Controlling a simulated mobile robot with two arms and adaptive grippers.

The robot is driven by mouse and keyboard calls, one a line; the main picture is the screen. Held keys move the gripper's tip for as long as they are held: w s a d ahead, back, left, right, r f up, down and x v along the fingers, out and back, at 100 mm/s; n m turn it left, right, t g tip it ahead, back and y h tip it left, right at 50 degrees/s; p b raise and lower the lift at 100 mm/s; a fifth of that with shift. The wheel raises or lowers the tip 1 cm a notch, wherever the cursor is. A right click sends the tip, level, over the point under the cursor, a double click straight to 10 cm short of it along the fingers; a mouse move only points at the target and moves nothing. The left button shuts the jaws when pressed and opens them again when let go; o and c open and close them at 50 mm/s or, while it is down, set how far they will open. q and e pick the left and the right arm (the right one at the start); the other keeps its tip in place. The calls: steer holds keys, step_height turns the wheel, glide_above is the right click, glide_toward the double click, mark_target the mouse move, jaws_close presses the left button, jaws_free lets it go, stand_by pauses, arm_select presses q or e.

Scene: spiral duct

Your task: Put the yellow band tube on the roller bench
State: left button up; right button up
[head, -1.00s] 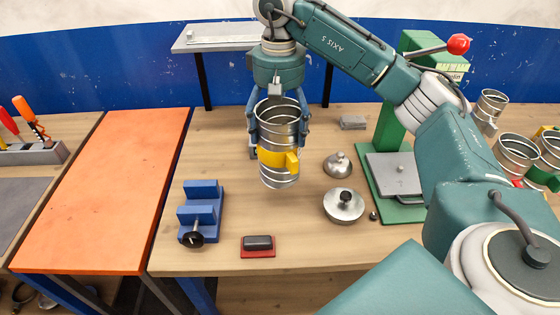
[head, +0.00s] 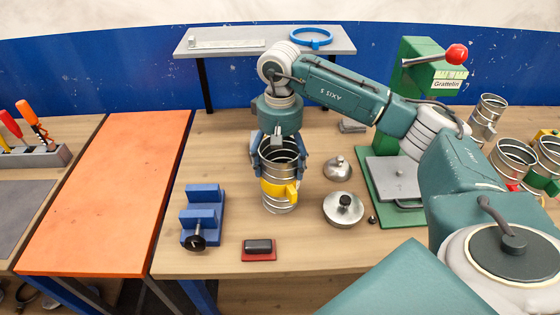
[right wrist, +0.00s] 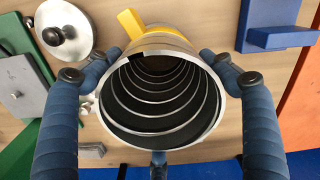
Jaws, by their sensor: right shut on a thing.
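The yellow band tube (head: 280,205) is a ribbed metal cylinder with a yellow band and side tab. It stands upright in my right gripper (head: 279,164), whose blue fingers are shut around its upper part. In the right wrist view I look down into its open mouth (right wrist: 160,95); the yellow tab (right wrist: 130,23) shows beyond the rim. I cannot tell whether its bottom touches the wooden table. A blue stand with raised blocks and a black knob (head: 203,218), possibly the roller bench, is to the left, apart from the tube. My left gripper is not in view.
Metal lids with knobs (head: 343,208) lie right of the tube. A red-based black block (head: 259,250) lies in front. A green press (head: 395,182) with a red-ball lever stands at right, other tubes (head: 513,158) beyond it. The orange panel (head: 110,190) is clear.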

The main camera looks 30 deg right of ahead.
steer(key=o, duration=1.9)
step_height(320, 180, up, 12)
steer(key=shift+r+b, duration=0.1)
steer(key=shift+b, duration=0.85)
